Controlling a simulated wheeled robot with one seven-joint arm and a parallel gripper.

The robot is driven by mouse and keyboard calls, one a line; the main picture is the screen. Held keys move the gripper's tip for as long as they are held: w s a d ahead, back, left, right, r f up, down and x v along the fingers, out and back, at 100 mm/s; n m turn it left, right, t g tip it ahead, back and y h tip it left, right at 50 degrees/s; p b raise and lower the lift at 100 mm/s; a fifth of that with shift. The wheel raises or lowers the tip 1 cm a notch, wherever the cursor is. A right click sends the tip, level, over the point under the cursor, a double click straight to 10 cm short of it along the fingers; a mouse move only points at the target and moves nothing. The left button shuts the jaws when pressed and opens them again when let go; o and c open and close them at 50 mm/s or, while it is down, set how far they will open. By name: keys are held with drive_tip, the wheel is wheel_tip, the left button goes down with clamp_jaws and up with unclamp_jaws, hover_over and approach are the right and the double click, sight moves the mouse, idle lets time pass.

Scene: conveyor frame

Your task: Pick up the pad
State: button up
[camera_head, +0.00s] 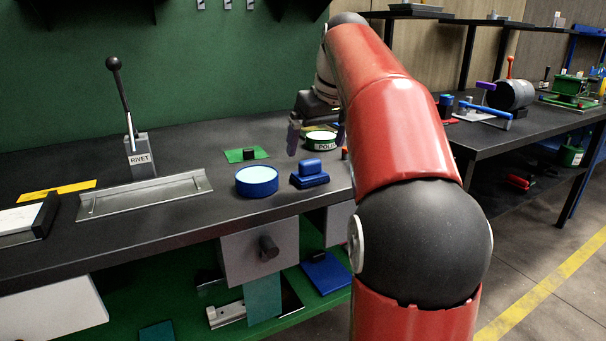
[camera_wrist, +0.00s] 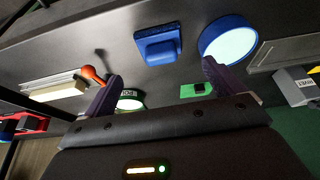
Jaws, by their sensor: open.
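A blue block with a raised grip on top, which looks like the pad (camera_head: 310,177), lies on the dark workbench (camera_head: 215,222) near its front edge. In the wrist view the pad (camera_wrist: 158,47) sits just beyond the fingertips, between their lines and apart from them. My gripper (camera_head: 316,143) is open and empty above the bench, behind the pad in the head view. Its two purple-grey fingers also show in the wrist view (camera_wrist: 160,70). My red arm hides the bench to the right of the pad.
A round blue container (camera_head: 257,181) with a pale top stands close left of the pad. A green plate (camera_head: 240,156) and a tin labelled "POLI" (camera_head: 321,137) lie behind. A metal tray (camera_head: 145,197) and the rivet lever (camera_head: 140,158) are further left.

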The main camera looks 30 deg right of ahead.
sight(311, 161)
drive_tip(key=shift+w+d+f, duration=0.15)
drive_tip(key=shift+w+f, duration=0.15)
drive_tip(key=shift+f, duration=0.05)
drive_tip(key=x, duration=0.3)
drive_tip(key=b+x, duration=0.1)
drive_tip(key=x, duration=0.2)
drive_tip(key=shift+a+f+b, duration=0.25)
drive_tip(key=shift+f+b, duration=0.05)
drive_tip(key=shift+f, duration=0.05)
drive_tip(key=shift+c, duration=0.4)
drive_tip(key=c, duration=1)
